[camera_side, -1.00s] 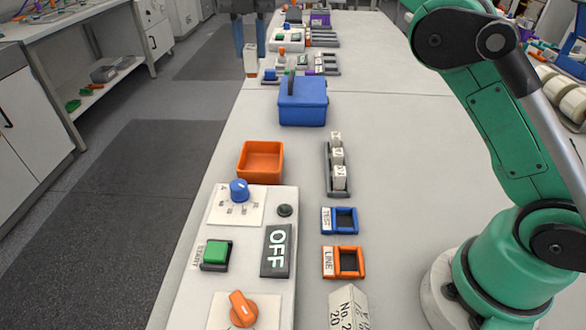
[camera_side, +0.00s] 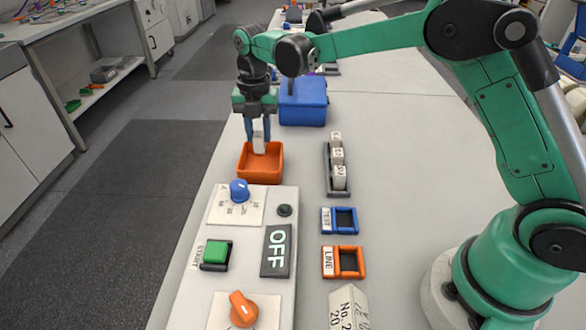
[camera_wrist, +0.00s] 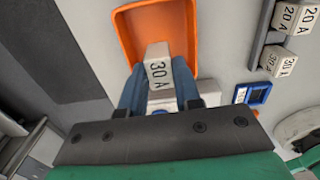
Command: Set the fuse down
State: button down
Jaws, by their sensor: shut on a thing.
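My gripper (camera_side: 258,137) is shut on a white fuse (camera_side: 259,146). In the wrist view the fuse (camera_wrist: 159,73) reads "30 A" and sits between my blue fingers (camera_wrist: 160,92). The fuse is upright, over or just inside the orange bin (camera_side: 260,176). The bin also shows in the wrist view (camera_wrist: 124,36), behind the fuse. I cannot tell whether the fuse touches the bin's floor.
A dark rack (camera_side: 326,176) holds several white fuses right of the bin. The blue TEST socket (camera_side: 354,216) and orange LINE socket (camera_side: 361,268) look empty. A blue box (camera_side: 303,104) stands behind. The panel's display (camera_side: 277,250) reads OFF.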

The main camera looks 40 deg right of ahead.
aim_at(260, 147)
jog(key=shift+f, duration=1.9)
jog(key=shift+f, duration=0.2)
jog(key=c, duration=0.6)
grip_release()
jog(key=shift+r, duration=0.1)
notch_tip(260, 147, up, 12)
jog(key=shift+r, duration=0.1)
jog(key=s+d+m+t, duration=0.1)
jog(key=s+m+t, duration=0.1)
jog(key=s+m, duration=0.3)
jog(key=s+d+f+m+t, duration=0.1)
jog(key=s+m, duration=0.5)
jog(key=m, duration=0.7)
jog(key=s+d+m+t, duration=0.2)
jog(key=s+m+t, duration=0.2)
jog(key=m, duration=0.5)
jog(key=shift+s+f, duration=0.2)
jog(key=shift+s, duration=0.35)
jog(key=shift+s+f, duration=0.2)
jog(key=shift+s, duration=0.3)
